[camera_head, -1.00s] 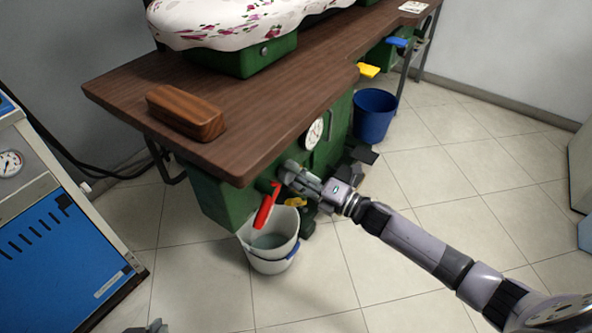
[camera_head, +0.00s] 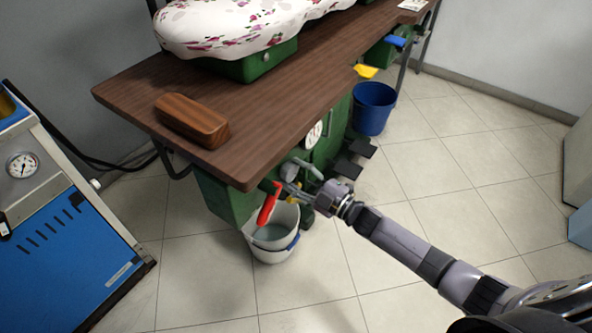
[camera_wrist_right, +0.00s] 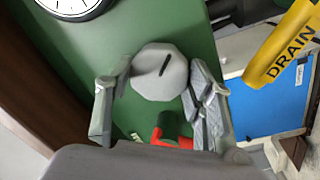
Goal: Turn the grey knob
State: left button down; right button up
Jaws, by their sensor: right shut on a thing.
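The grey knob (camera_wrist_right: 158,78) is faceted, with a dark slanted line on its face, and sits on a green panel in the right wrist view. My right gripper (camera_wrist_right: 160,86) is shut on it, with one finger on the left side and one on the right. In the head view my right gripper (camera_head: 291,178) reaches to the green machine (camera_head: 222,197) under the table edge, where the knob is small and hard to make out. My left gripper is not in view.
A red handle (camera_head: 268,204) is close below the right gripper, above a white bucket (camera_head: 275,250). A yellow DRAIN handle (camera_wrist_right: 285,45) is at the right in the wrist view. A round gauge (camera_head: 313,135) is above. The wooden tabletop (camera_head: 265,115) overhangs nearby.

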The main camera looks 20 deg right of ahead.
jog(key=m+p, duration=0.2)
jog(key=m, duration=0.2)
jog(key=shift+r+m, duration=0.1)
jog(key=shift+m, duration=0.3)
jog(key=m+h+p, duration=0.1)
jog(key=m+p, duration=0.1)
jog(key=m, duration=0.4)
jog(key=shift+s+m+p, duration=0.1)
jog(key=shift+m+p, duration=0.2)
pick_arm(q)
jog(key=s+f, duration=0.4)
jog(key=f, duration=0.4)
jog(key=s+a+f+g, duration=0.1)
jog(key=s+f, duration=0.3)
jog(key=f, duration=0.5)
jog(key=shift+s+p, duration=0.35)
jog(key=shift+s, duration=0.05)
pick_arm(e)
jog(key=shift+m, duration=1.7)
jog(key=shift+a, duration=0.1)
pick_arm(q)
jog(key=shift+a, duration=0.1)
pick_arm(e)
jog(key=o, duration=1.2)
jog(key=shift+c, duration=0.2)
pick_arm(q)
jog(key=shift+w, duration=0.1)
pick_arm(e)
jog(key=v, duration=1.2)
jog(key=shift+r, duration=0.3)
